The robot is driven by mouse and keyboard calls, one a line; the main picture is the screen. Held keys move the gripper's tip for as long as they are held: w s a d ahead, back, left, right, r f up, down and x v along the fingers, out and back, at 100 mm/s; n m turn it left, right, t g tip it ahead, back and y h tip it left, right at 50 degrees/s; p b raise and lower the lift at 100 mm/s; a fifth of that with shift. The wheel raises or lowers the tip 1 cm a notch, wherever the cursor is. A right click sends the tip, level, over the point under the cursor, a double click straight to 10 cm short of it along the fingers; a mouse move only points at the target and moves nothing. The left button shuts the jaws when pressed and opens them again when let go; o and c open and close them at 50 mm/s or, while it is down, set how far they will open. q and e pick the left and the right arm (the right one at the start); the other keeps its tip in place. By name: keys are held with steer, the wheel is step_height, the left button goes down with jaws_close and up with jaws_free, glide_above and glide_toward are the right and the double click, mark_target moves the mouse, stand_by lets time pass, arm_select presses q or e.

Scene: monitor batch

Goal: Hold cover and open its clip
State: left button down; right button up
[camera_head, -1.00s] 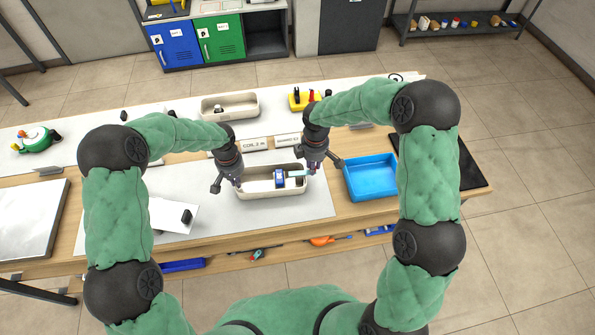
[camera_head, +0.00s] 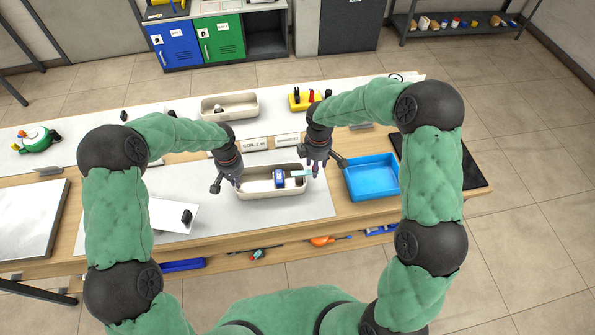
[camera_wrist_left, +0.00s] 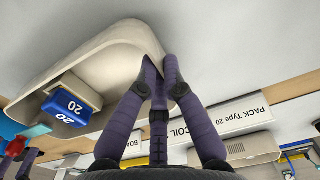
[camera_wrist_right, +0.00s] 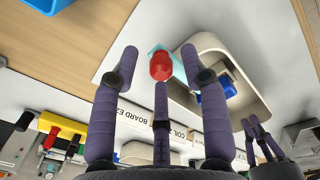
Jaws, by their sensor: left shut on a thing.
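The cover (camera_head: 262,194) appears to be the beige tray-shaped shell at the middle of the table's near side. My left gripper (camera_head: 238,184) is shut on its left end; the left wrist view shows the fingers together at its rim (camera_wrist_left: 158,50). A blue block marked 20 (camera_head: 279,179), apparently the clip, sits across the cover; it also shows in the left wrist view (camera_wrist_left: 67,109). A pale blue strip (camera_head: 300,174) runs from it to the right. My right gripper (camera_wrist_right: 160,62) is open above the strip's end, with a red tip (camera_wrist_right: 160,66) between its spread fingers; contact is unclear.
A blue tray (camera_head: 371,178) stands close to the right of the cover. Another beige tray (camera_head: 229,106) and a yellow holder (camera_head: 303,99) stand behind. A white sheet with a black item (camera_head: 172,215) lies to the left. Label strips (camera_head: 256,143) stand behind the cover.

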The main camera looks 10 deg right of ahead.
steer(key=shift+r, duration=0.15)
step_height(320, 180, up, 12)
stand_by(0.7)
arm_select(q)
steer(key=c, duration=1.3)
jaws_free()
step_height(320, 180, up, 12)
steer(key=shift+s+f, duration=0.1)
arm_select(e)
steer(key=shift+s+f, duration=0.1)
steer(key=shift+f, duration=0.1)
